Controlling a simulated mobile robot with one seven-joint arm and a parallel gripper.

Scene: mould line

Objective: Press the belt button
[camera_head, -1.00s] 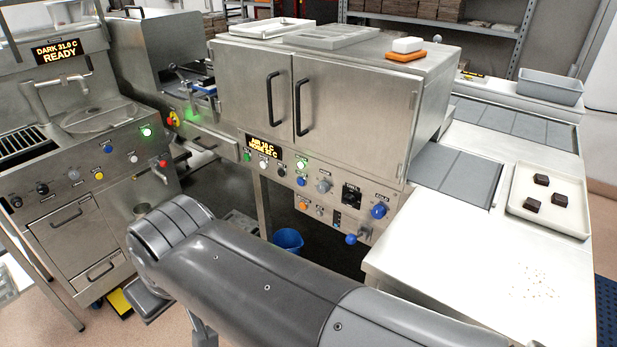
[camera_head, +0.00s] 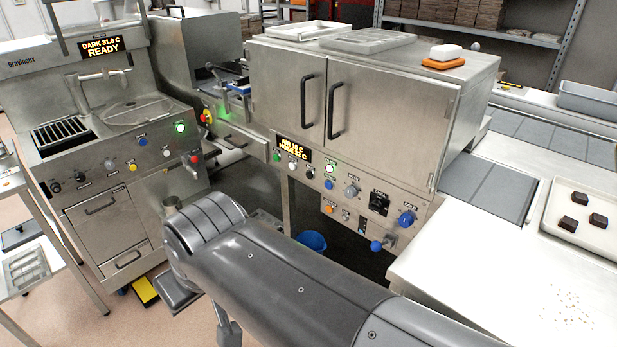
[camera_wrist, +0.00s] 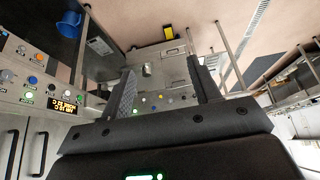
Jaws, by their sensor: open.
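I cannot make out which control is the belt button, as the labels are too small to read. The cabinet's control panel (camera_head: 346,205) carries several small buttons and knobs, among them a lit green-white button (camera_head: 330,168) and a big blue knob (camera_head: 406,218). The left machine's panel (camera_head: 125,160) has a lit green button (camera_head: 180,127), a yellow one and a red knob. My gripper (camera_wrist: 163,88) is open and empty in the wrist view, apart from any button. A row of coloured controls (camera_wrist: 165,98) shows beyond and between its fingers. My gripper is not visible in the head view.
My arm crosses the lower middle of the head view. A blue bucket (camera_head: 312,241) stands under the cabinet. A white worktop (camera_head: 480,270) with a tray (camera_head: 555,226) of dark pieces lies to the right. A metal rack (camera_head: 20,190) stands at the left. Floor shows between the rack and left machine.

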